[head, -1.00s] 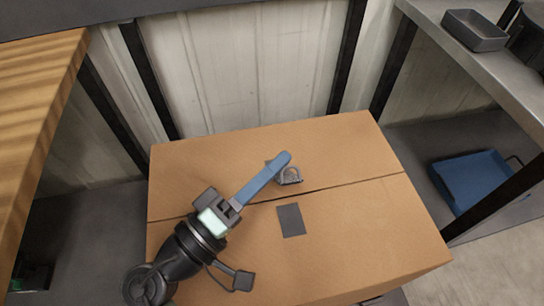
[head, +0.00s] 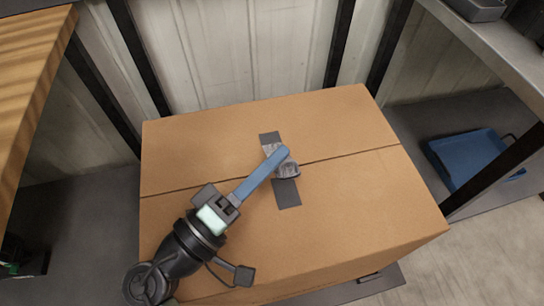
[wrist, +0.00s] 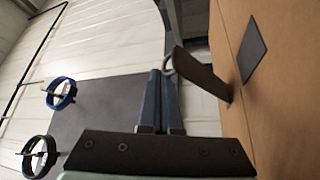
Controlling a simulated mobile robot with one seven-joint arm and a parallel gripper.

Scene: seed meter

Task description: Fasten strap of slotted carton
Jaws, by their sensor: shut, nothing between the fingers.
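The carton (head: 345,195) is closed, with a seam across its top. A grey strap (head: 269,138) starts on the far flap and runs toward the seam. Its paler end (head: 289,171) reaches over the seam to the edge of a dark patch (head: 287,195) on the near flap. In the wrist view the strap (wrist: 202,76) stands tilted off the carton (wrist: 286,95), apart from the patch (wrist: 252,48), with a ring at its raised end. My gripper (head: 283,152) is shut and empty, its blue fingertips (wrist: 161,74) at the strap; contact is unclear.
A wooden worktop (head: 35,110) stands at the left. A grey shelf (head: 500,62) is at the right, with a blue tray (head: 470,158) below it. Dark posts and a pale panel wall (head: 235,50) are behind the carton. The carton's right top is clear.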

